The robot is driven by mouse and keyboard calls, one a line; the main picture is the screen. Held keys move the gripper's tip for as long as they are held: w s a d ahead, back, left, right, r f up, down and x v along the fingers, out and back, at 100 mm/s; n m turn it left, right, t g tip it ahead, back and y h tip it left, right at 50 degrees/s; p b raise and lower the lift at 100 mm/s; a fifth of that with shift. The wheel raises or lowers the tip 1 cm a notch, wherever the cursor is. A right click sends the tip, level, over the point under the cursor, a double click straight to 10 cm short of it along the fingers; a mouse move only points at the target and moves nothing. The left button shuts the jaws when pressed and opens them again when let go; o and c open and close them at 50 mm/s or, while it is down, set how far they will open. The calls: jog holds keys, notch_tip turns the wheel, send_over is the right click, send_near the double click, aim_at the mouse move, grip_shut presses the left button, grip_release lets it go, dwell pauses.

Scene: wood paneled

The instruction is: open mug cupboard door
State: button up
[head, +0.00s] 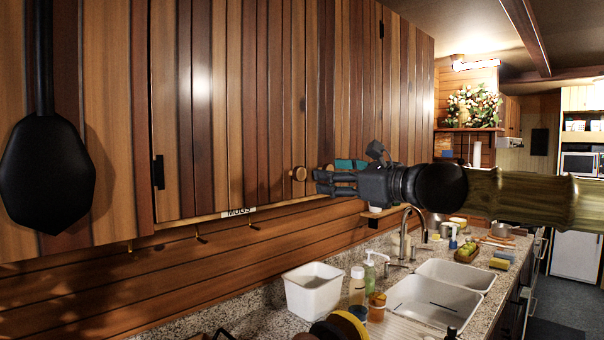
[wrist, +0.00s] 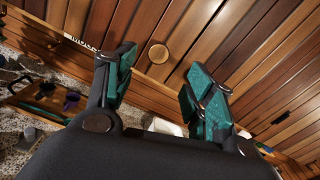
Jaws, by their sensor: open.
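The mug cupboard door (head: 228,100) is a panel of vertical wood planks and looks closed, flush with the planks beside it. A "MUGS" label (head: 239,211) sits under its lower edge. Its round wooden knob (head: 298,173) is at the door's lower right corner. In the wrist view the knob (wrist: 158,53) shows beyond and between the fingertips. My gripper (head: 322,181) is open and empty, just right of the knob in the head view. In the wrist view its teal-padded fingers (wrist: 160,85) are spread, with no clear contact on the knob.
Below are a granite counter with a white tub (head: 313,290), bottles (head: 357,287) and a double white sink (head: 435,300). A black pan-shaped utensil (head: 47,170) hangs at the left. Small hooks (head: 200,238) line the cupboard's underside.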

aim_at(302, 173)
jog(key=x, duration=0.3)
jog(key=p+x, duration=0.1)
jog(key=x, duration=0.1)
jog(key=shift+w+d+f, duration=0.15)
jog(key=shift+d+f, duration=0.05)
jog(key=shift+f, duration=0.05)
jog(key=shift+s+p+x, duration=0.2)
jog(key=shift+p+x, duration=0.65)
jog(key=shift+x, duration=1.9)
jog(key=shift+w+a+r, duration=0.1)
jog(key=shift+a, duration=0.15)
grip_shut()
